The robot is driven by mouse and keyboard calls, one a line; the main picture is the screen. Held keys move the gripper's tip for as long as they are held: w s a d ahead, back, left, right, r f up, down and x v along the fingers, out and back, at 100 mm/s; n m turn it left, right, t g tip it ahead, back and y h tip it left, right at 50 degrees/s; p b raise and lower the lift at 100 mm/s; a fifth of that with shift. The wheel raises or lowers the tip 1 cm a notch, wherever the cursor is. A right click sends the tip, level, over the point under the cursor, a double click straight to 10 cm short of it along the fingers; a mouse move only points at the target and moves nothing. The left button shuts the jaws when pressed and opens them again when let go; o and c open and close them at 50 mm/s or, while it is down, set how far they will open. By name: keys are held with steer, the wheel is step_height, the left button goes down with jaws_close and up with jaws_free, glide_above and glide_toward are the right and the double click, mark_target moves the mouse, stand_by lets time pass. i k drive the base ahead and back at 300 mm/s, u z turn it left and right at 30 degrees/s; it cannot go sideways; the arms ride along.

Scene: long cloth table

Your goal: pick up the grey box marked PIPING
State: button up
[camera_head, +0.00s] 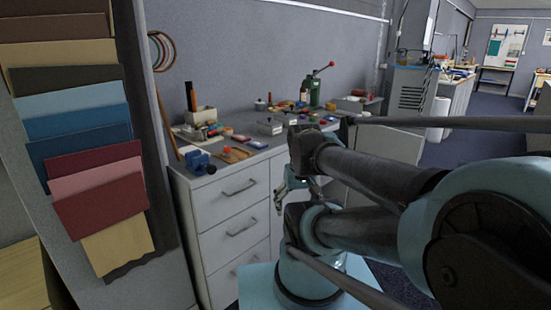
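A small grey box (270,127) sits near the middle of the cluttered grey worktop. It is too small to read any marking on it, so I cannot tell whether it is the PIPING box. Another greyish box shape (350,104) lies further back on the worktop; no lettering is readable there either. My gripper (280,197) hangs in front of the white drawer cabinet, below the worktop edge and apart from both boxes. It is small and partly hidden by my arm, so its opening is unclear.
The worktop (258,153) holds a blue vise (199,162), several small coloured items and a green press with a red knob (316,90). A panel of cloth swatches (93,121) stands close at left. Dark floor (476,120) lies open at far right.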

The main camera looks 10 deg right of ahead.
mark_target(287, 122)
steer(key=z, duration=0.05)
steer(key=k, duration=0.6)
steer(key=z, duration=0.4)
steer(key=i, duration=1.45)
steer(key=z, duration=0.1)
